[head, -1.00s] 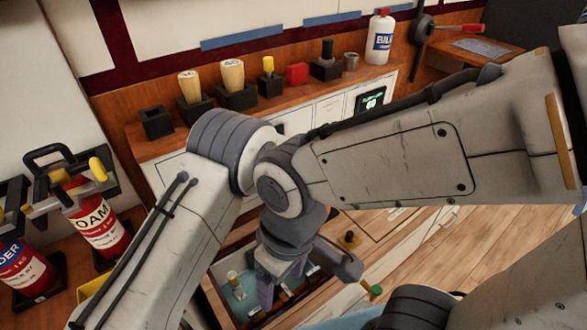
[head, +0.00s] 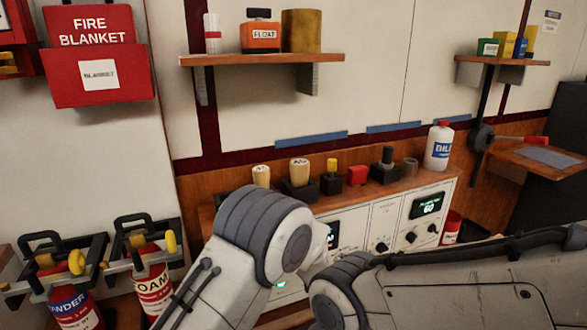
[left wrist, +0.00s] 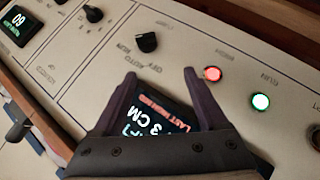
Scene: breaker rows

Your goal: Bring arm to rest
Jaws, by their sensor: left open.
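My left gripper (left wrist: 158,76) is open and empty in the left wrist view. It faces a pale control panel (left wrist: 180,55). A dark display with "3 CM" (left wrist: 152,122) shows between its fingers, partly covered by the gripper body. A lit red button (left wrist: 212,74) is close to the right fingertip, and whether they touch cannot be told. A lit green button (left wrist: 261,101) is farther right. A black knob (left wrist: 146,42) lies just beyond the fingertips. In the head view my arm's grey links fill the lower middle and hide the gripper. My right gripper is not seen.
In the head view the panel (head: 352,226) runs under a wooden ledge holding a white bottle (head: 439,146), a red block (head: 357,175) and several dark-based handles. Fire extinguishers (head: 152,285) stand at left. A wall shelf (head: 262,59) holds an orange float box (head: 261,35).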

